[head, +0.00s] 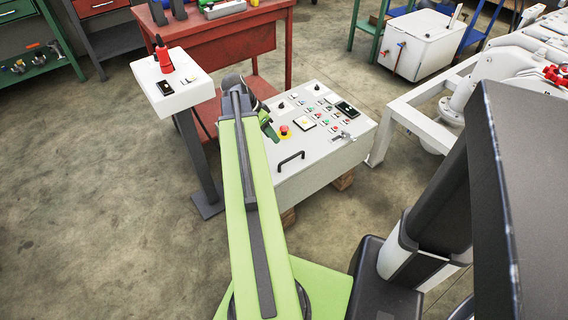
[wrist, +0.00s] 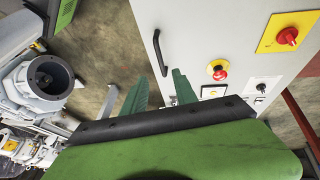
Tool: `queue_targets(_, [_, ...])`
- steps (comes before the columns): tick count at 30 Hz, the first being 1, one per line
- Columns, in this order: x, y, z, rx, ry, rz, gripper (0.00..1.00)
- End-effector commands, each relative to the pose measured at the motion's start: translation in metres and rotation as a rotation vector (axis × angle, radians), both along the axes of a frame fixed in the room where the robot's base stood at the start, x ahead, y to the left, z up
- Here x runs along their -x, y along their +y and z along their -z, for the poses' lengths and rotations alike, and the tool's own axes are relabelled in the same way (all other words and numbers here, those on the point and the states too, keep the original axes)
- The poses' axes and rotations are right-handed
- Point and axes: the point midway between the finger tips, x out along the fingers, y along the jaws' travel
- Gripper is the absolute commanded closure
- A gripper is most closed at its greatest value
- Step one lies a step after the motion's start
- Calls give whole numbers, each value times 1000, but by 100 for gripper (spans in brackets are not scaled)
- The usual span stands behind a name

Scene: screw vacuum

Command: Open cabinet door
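The cabinet (head: 322,160) is a low light-grey box with buttons, switches and a small screen on its sloping face. Its black bar handle (head: 291,160) is near the lower left of that face; in the wrist view the handle (wrist: 158,52) stands near the panel's left edge. The door seam cannot be made out. My gripper (head: 270,126) is over the cabinet's left side, beyond the handle. In the wrist view my gripper (wrist: 159,80) has its two green fingers apart, with nothing between them. The handle appears ahead of the fingertips and apart from them.
A red button on yellow (wrist: 218,70) sits right of my fingers. A white pedestal (head: 172,85) with a red bottle stands left of the cabinet. A red workbench (head: 228,45) is behind. White machinery (head: 450,100) is at right. The floor (head: 95,200) at left is clear.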

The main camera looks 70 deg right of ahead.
Motion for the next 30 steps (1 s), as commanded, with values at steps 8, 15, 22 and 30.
queue_targets(8, [23,-14,71,1,-1,1,66])
queue_targets(15, [40,-25,111,0,-1,-1,66])
queue_targets(22, [47,-29,123,0,-1,-3,66])
queue_targets(30, [47,-29,122,-1,-1,-4,66])
